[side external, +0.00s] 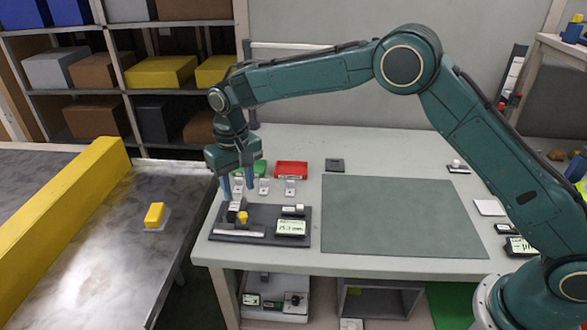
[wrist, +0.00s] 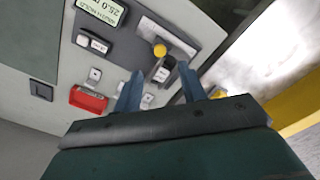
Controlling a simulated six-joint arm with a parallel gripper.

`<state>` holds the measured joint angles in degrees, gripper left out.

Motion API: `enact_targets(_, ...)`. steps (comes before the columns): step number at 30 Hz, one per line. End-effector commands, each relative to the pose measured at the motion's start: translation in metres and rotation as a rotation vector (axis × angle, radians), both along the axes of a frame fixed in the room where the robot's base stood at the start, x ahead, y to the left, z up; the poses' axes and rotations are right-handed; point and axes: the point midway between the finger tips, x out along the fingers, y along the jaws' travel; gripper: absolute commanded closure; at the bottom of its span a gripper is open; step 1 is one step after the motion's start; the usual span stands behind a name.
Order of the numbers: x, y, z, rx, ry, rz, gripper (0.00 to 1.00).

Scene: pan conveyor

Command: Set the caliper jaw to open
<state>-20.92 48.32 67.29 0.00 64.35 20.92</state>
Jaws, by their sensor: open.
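The caliper fixture is a dark base plate (side external: 263,211) at the left front of the table, with a silver bar (side external: 240,233) and a lit display (side external: 290,227). The display also shows at the top of the wrist view (wrist: 101,11), reading about 25 mm. A yellow knob (side external: 243,217) stands on the fixture; in the wrist view the knob (wrist: 160,49) is beside a dark labelled block (wrist: 162,73). My gripper (side external: 239,187) points down above the rear left of the fixture. Its blue fingers (wrist: 160,88) are apart with nothing seen gripped. The jaw's exact setting is unclear.
A red bin (side external: 291,170) and a green bin (side external: 258,168) stand behind the fixture, with small white-labelled pieces in front. A bare green mat (side external: 400,215) lies to the right. A conveyor (side external: 110,240) on the left carries a yellow block (side external: 154,214).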

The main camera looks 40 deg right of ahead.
Motion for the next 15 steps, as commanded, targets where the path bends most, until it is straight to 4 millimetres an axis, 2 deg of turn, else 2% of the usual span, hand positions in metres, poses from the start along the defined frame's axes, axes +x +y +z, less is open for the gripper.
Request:
enact_targets(6, -0.001, 0.0, -0.035, -0.001, 0.004, 0.0, 0.59)
enact_targets(15, 0.0, 0.0, -0.069, -0.001, 0.002, 0.0, 0.59)
